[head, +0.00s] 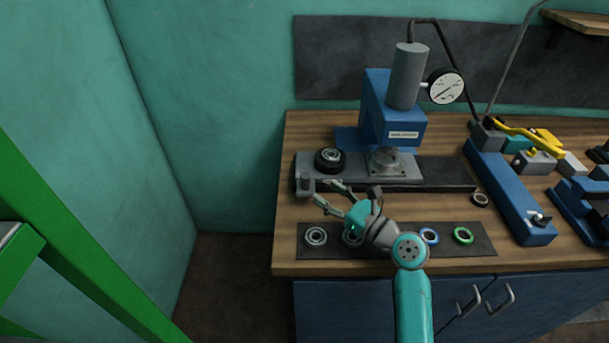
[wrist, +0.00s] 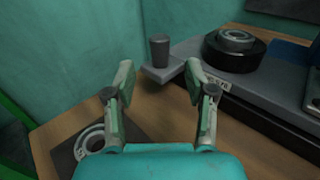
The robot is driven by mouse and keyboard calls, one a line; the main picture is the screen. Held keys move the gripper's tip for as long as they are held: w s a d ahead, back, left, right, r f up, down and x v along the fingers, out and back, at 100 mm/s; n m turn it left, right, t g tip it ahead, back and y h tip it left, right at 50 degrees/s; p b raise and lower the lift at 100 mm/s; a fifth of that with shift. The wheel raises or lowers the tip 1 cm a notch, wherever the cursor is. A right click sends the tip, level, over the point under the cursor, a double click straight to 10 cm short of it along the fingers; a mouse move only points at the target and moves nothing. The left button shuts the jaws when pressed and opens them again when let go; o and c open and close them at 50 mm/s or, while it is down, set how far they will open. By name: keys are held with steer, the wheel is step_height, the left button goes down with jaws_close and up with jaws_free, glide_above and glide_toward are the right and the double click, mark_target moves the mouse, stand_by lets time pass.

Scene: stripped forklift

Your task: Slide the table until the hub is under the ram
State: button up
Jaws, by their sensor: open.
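The sliding table (head: 358,168) is a light grey plate on a dark rail under the press. The hub (head: 330,160), a black ring with a metal bearing, sits on its left part, left of the ram (head: 386,158). A short grey post (head: 306,184) stands on a tab at the table's left end. In the wrist view, the hub (wrist: 235,46), table (wrist: 228,84) and post (wrist: 159,51) show beyond the fingers. My gripper (head: 327,192) is open and empty, just in front of the table's left end. In the wrist view, the post appears between the fingertips (wrist: 158,76), apart from them.
A dark mat (head: 337,248) with several bearings and rings lies along the bench's front edge, partly below my arm. The blue press (head: 376,102) with a dial gauge (head: 445,86) stands behind. Blue fixtures (head: 510,195) stand at the right. The bench left of the table is clear.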

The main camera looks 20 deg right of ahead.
mark_target(310, 181)
steer(key=x, duration=0.8)
steer(key=shift+w+a, duration=0.15)
steer(key=shift+w, duration=0.1)
jaws_close()
